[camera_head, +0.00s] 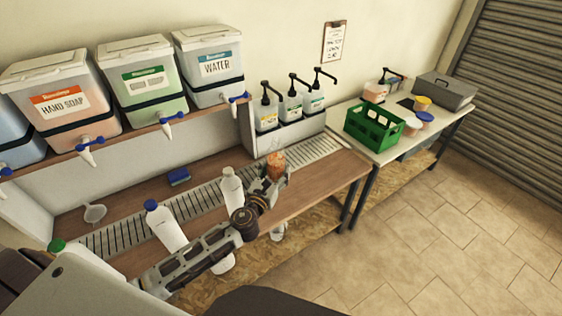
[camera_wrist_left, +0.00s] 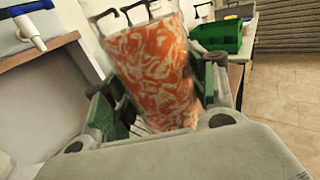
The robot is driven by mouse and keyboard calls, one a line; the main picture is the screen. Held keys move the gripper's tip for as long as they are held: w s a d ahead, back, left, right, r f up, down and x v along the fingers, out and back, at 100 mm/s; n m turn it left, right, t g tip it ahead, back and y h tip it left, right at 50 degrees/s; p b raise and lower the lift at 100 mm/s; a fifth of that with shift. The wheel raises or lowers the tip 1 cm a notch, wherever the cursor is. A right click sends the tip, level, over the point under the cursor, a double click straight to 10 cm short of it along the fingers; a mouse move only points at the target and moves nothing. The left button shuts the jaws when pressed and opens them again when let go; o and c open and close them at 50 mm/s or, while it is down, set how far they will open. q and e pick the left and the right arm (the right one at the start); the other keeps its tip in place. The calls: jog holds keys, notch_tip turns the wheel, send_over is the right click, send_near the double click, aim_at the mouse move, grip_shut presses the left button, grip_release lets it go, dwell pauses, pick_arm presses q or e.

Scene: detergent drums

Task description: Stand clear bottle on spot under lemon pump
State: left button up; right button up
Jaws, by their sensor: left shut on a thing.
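A clear bottle (camera_head: 275,163) with orange-and-white marbled contents is held in my left gripper (camera_head: 271,186), over the drip grate in front of the pumps. In the left wrist view the same bottle (camera_wrist_left: 152,70) fills the middle, between the gripper's fingers (camera_wrist_left: 160,105); it looks slightly tilted there. Three pump bottles with black heads stand on a raised white shelf: a left one (camera_head: 267,118), a middle one (camera_head: 291,107) and a right one (camera_head: 314,100). Their labels are too small to read, so I cannot tell which is lemon. The bottle's base is hidden by the gripper. My right gripper is not in view.
A white bottle (camera_head: 231,188) and a blue-capped bottle (camera_head: 166,226) stand left of my gripper. A blue sponge (camera_head: 179,177) lies behind the grate (camera_head: 317,149). Drums with taps line the upper shelf. A green crate (camera_head: 374,127) stands on the right table.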

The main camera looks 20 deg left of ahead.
aim_at(271, 168)
pick_arm(q)
jog(key=shift+n+y, duration=0.3)
jog(key=shift+s+a+r+p, duration=0.2)
jog(key=shift+s+r+p, duration=1.55)
jog(key=shift+r, duration=0.3)
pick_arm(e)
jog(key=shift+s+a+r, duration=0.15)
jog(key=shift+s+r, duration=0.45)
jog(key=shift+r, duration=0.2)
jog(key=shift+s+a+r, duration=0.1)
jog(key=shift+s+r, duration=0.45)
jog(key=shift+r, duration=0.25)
pick_arm(q)
jog(key=shift+s+r, duration=0.15)
jog(key=shift+r, duration=0.05)
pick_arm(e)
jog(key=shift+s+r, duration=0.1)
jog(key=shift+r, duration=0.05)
